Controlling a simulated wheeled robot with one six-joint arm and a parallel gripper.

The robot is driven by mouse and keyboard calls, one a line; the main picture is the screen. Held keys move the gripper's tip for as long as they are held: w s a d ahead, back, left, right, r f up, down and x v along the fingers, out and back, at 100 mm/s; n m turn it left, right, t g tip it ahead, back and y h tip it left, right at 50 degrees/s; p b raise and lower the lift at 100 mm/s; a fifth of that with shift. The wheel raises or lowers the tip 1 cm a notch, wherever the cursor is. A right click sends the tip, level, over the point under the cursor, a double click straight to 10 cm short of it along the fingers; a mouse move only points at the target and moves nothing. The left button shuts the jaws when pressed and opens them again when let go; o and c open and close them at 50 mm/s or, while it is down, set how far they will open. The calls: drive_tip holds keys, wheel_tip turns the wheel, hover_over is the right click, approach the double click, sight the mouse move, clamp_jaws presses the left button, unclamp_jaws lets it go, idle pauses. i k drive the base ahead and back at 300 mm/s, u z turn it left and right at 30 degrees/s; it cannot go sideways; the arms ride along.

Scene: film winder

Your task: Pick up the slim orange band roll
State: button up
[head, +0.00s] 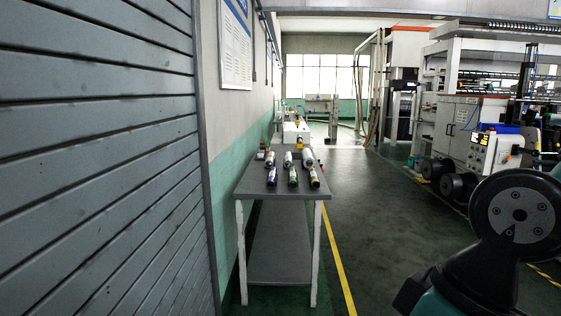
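Several short rolls lie in two rows on the grey table (248,187). The roll at the front right (314,177) shows an orange-looking band near its front end and seems to be the slim orange band roll, though it is small in the picture. Beside it lie a green-banded roll (293,177) and a blue or purple-banded roll (272,176). My gripper is not in view; only dark and teal links of my arm show at the lower right, apart from the table.
Three rolls form the back row, including a red-marked one (269,158) and a thicker pale one (308,158). A slatted shutter (100,160) stands close at the left. Open floor (370,225) lies right of the table; large machines (465,125) stand beyond.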

sight(270, 159)
drive_tip(key=k, duration=0.55)
drive_tip(key=z, duration=0.35)
drive_tip(key=i, duration=1)
drive_tip(key=z, duration=0.5)
drive_tip(key=i, duration=2.15)
drive_tip(key=z, duration=0.15)
drive_tip(key=i, duration=2.25)
drive_tip(key=u, duration=0.4)
drive_tip(key=i, duration=1.35)
drive_tip(key=u, duration=1.7)
drive_tip(key=i, duration=1)
drive_tip(key=u, duration=1.2)
drive_tip(key=i, duration=0.45)
drive_tip(key=u, duration=0.1)
